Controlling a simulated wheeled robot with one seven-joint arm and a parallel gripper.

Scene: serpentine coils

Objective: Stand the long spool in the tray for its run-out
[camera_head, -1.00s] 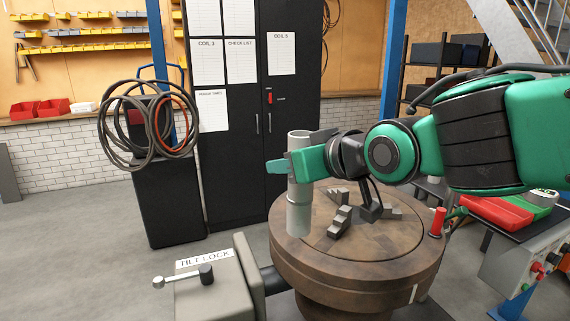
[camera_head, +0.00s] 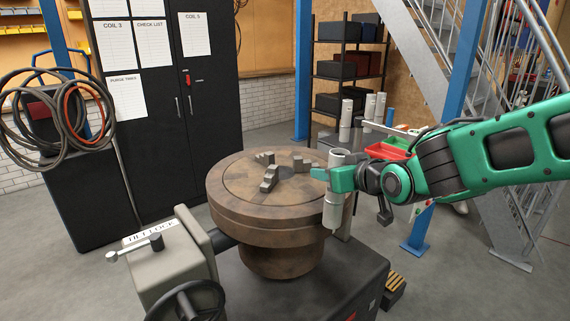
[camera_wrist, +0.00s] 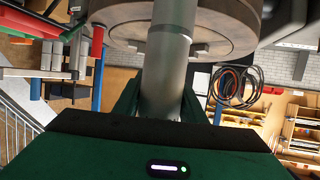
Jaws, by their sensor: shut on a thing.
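The long spool (camera_head: 334,211) is a grey pipe-like cylinder with a hollow top and a thicker lower part. My gripper (camera_head: 331,177) is shut on it around its upper part and holds it roughly upright, just right of the round table's rim. In the wrist view the spool (camera_wrist: 167,65) runs between the green fingers (camera_wrist: 160,105). A red tray (camera_head: 386,152) is on a bench behind my gripper, partly hidden by my arm. I cannot tell whether it is the run-out tray.
The brown round table (camera_head: 235,190) bears several stepped grey jaws (camera_head: 270,178). A tilt-lock box (camera_head: 165,258) with a lever stands at front left. Several pale cylinders (camera_head: 346,118) stand behind the table. A blue post (camera_head: 462,70) and stairs are at right.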

